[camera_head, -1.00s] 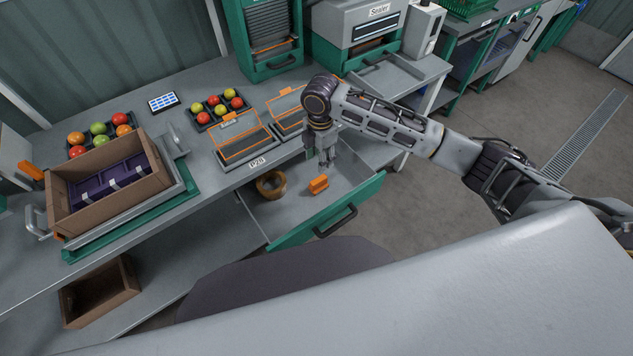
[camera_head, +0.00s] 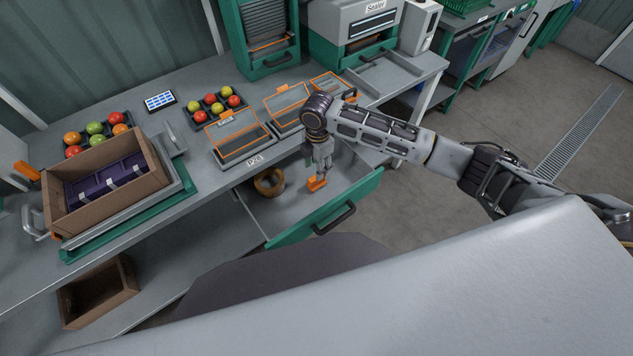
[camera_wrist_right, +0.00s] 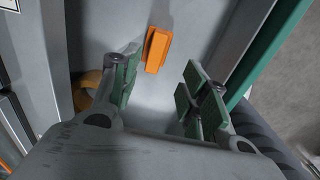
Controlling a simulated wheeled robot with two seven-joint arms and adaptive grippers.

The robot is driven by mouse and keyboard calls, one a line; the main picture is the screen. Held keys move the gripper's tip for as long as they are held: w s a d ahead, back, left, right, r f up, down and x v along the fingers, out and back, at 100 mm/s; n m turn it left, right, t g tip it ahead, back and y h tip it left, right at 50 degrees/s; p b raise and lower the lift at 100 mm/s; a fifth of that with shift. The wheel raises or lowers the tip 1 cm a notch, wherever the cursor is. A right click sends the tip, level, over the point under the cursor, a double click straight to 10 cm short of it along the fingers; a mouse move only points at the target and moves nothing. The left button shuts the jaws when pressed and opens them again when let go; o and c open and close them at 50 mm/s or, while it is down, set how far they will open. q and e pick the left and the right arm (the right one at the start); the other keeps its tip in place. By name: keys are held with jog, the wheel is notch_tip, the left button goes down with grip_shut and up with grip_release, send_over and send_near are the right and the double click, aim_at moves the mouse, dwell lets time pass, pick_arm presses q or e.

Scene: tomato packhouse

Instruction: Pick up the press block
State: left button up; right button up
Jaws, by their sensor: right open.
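The press block is a small orange block (camera_head: 317,183) lying in the open drawer (camera_head: 290,205). My right gripper (camera_head: 321,170) points down into the drawer, with its fingertips close to the block. In the right wrist view the block (camera_wrist_right: 157,50) lies on the drawer floor, between and just beyond the fingertips. The right gripper (camera_wrist_right: 160,88) is open, with its green pads apart and nothing between them. I cannot tell whether a finger touches the block. My left gripper is not in view.
A brown tape-like ring (camera_head: 269,182) lies in the drawer left of the block. The drawer's green front (camera_head: 325,210) stands on the near side. Above is the worktop with orange-framed trays (camera_head: 238,140), tomatoes (camera_head: 218,107) and a cardboard box (camera_head: 108,190).

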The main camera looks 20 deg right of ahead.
aim_at(313, 185)
notch_tip(313, 185, down, 2)
jog(key=shift+f, duration=0.35)
jog(key=shift+w+f, duration=0.1)
jog(key=shift+f, duration=0.65)
jog(key=f, duration=0.2)
jog(key=shift+w+f, duration=0.25)
jog(key=shift+f, duration=0.55)
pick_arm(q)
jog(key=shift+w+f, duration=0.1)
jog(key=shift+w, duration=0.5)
